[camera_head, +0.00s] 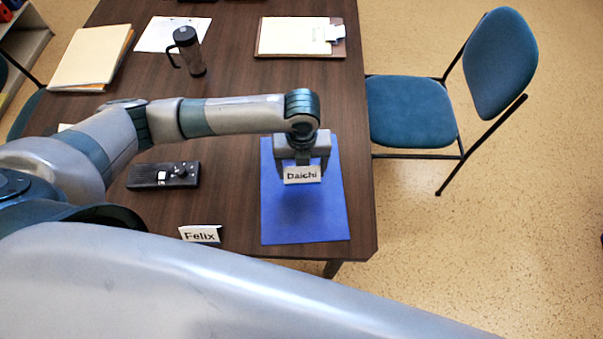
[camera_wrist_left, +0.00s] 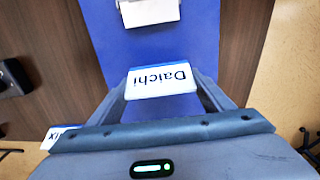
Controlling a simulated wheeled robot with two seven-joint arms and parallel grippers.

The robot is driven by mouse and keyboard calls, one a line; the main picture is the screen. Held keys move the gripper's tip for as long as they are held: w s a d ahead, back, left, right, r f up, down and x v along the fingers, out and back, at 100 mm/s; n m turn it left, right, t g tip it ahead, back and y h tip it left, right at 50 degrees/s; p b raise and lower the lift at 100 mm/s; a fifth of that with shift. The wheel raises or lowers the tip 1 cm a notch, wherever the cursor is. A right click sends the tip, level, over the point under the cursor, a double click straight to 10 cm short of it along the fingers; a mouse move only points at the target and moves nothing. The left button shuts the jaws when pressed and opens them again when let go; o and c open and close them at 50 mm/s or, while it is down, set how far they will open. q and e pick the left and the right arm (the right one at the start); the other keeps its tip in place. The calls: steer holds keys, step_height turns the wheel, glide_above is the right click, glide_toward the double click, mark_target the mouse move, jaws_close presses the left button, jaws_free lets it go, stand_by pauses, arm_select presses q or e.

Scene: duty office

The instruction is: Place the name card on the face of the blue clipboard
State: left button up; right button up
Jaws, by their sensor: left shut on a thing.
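The blue clipboard (camera_head: 307,220) lies flat on the dark table near its right front corner. My left gripper (camera_head: 302,163) is over the clipboard's middle, shut on a small white name card (camera_head: 303,175) reading "Daichi". The card also shows between the fingers in the left wrist view (camera_wrist_left: 162,80), with the blue face (camera_wrist_left: 120,35) behind it. I cannot tell whether the card touches the clipboard. The clipboard's far part is partly hidden by my left arm in the head view. My right gripper is not in view.
A second name card, "Felix" (camera_head: 200,234), stands left of the clipboard, and a black device (camera_head: 164,176) lies farther left. A dark mug (camera_head: 189,52), folders (camera_head: 91,57) and a brown clipboard with papers (camera_head: 299,37) are at the back. A blue chair (camera_head: 411,111) stands right.

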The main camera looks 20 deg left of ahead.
mark_target(301, 175)
arm_select(q)
step_height(301, 175, down, 3)
steer(key=shift+s+p, duration=0.1)
steer(key=shift+p, duration=0.4)
steer(key=shift+f, duration=0.25)
steer(key=o, duration=1)
steer(key=shift+f, duration=0.1)
step_height(301, 175, up, 11)
steer(key=b, duration=0.3)
steer(key=shift+r, duration=0.65)
